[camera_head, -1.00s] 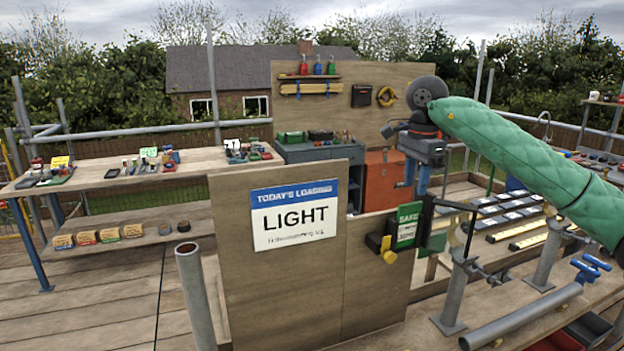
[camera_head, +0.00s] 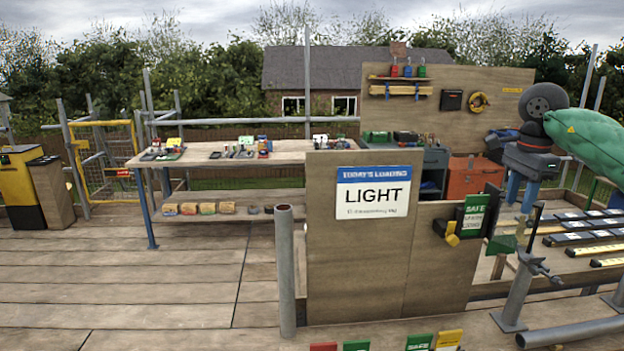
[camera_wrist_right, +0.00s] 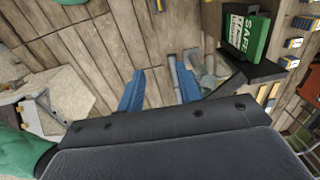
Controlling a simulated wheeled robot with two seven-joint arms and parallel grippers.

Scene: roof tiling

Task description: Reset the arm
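My right arm, in a green sleeve, comes in from the right edge of the head view. My right gripper (camera_head: 521,193) hangs at its end with two blue fingers pointing down, right of the orange cabinet in the picture. In the right wrist view the two blue fingers (camera_wrist_right: 160,90) stand apart with nothing between them, above wooden floor planks. The gripper is open and empty. My left arm and gripper are not in view.
A plywood panel with a "LIGHT" sign (camera_head: 373,193) stands at centre. A green "SAFE" tag (camera_head: 475,214) hangs at its right; it also shows in the wrist view (camera_wrist_right: 245,34). A vertical pipe (camera_head: 286,270) stands left. The plank deck (camera_head: 120,270) at left is clear.

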